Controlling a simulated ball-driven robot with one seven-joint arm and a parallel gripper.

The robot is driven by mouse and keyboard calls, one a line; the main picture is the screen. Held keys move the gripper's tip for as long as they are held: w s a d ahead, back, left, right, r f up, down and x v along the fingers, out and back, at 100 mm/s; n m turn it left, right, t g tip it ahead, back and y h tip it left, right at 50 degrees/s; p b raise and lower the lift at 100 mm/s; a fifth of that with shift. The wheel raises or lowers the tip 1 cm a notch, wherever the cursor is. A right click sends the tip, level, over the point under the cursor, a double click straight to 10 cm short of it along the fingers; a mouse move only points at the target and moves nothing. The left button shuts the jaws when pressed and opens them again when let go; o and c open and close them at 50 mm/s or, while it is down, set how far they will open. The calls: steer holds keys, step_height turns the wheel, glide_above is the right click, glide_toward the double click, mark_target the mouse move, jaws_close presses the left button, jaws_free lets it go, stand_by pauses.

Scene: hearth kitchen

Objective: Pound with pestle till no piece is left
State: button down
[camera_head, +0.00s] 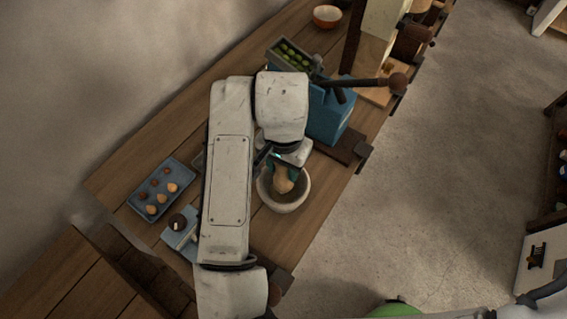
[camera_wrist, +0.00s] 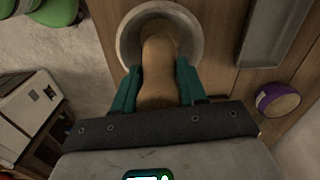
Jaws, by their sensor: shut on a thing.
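The mortar is a pale stone bowl (camera_head: 285,203) on the wooden counter; it also shows at the top of the wrist view (camera_wrist: 128,42). The pestle (camera_head: 283,182) is light tan wood with a rounded end, and in the wrist view (camera_wrist: 159,62) it runs from between my fingers into the bowl. My gripper (camera_wrist: 158,88) has teal fingers shut on the pestle from both sides. In the head view my gripper (camera_head: 280,168) is over the bowl. The pestle and gripper hide much of the bowl's inside, so I cannot tell what pieces lie in it.
A blue tray (camera_head: 140,207) with several round brown and tan items lies to the left. A blue machine (camera_head: 330,118) with a long lever stands behind the bowl. A tray of green items (camera_head: 275,47) and an orange bowl (camera_head: 327,16) are farther back. The counter's right edge is close.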

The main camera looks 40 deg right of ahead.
steer(key=shift+f, duration=0.15)
steer(key=shift+a+f+b, duration=0.1)
steer(key=shift+f+b, duration=1.3)
steer(key=shift+f, duration=0.15)
steer(key=shift+s, duration=0.1)
steer(key=shift+r, duration=0.15)
steer(key=r+p, duration=0.3)
steer(key=shift+d+r, duration=0.2)
steer(key=shift+d, duration=0.1)
steer(key=shift+a+r+p, duration=0.1)
steer(key=shift+r+p, duration=0.3)
steer(key=shift+r, duration=0.1)
steer(key=shift+a+f, duration=0.1)
steer(key=shift+f, duration=0.05)
steer(key=shift+a+f+b, duration=0.1)
steer(key=shift+f+b, duration=0.4)
steer(key=shift+b, duration=0.1)
